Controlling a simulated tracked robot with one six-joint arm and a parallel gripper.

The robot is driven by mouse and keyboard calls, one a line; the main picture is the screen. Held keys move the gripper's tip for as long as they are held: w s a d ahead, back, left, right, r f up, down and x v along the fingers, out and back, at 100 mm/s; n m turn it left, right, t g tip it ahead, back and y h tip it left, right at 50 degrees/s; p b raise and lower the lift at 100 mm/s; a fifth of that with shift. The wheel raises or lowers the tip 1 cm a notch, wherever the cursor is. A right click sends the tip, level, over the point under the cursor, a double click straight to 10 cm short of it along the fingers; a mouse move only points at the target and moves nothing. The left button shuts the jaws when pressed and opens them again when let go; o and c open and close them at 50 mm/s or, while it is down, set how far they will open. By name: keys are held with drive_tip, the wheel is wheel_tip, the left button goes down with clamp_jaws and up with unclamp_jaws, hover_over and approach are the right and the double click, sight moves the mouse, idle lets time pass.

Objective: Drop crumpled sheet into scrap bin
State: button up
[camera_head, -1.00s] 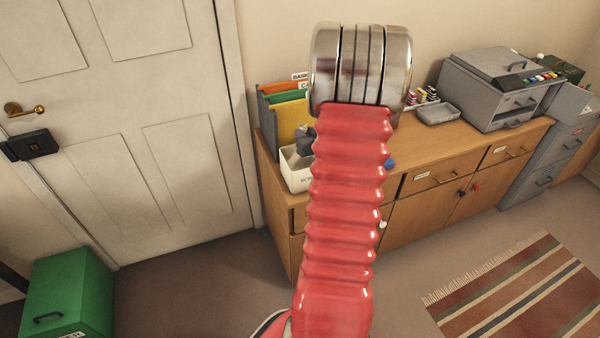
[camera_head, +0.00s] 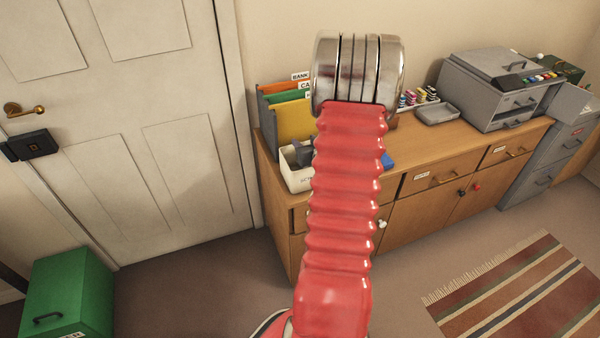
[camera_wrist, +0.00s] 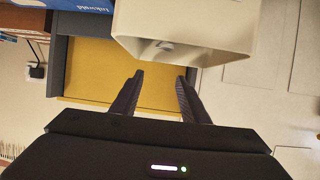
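In the head view my arm hides most of the gripper.
Upright folders (camera_head: 290,115) stand behind the bin. A blue object (camera_head: 388,160) lies right of my arm. A grey tray (camera_head: 437,114) and a printer (camera_head: 500,88) are farther right on the cabinet (camera_head: 440,150). A green box (camera_head: 68,295) sits on the floor at left.

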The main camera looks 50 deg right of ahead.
drive_tip(key=shift+o, duration=0.4)
drive_tip(key=v, duration=1.3)
drive_tip(key=shift+s+a+r, duration=0.15)
drive_tip(key=shift+s+a, duration=0.05)
drive_tip(key=shift+s, duration=0.1)
idle(0.5)
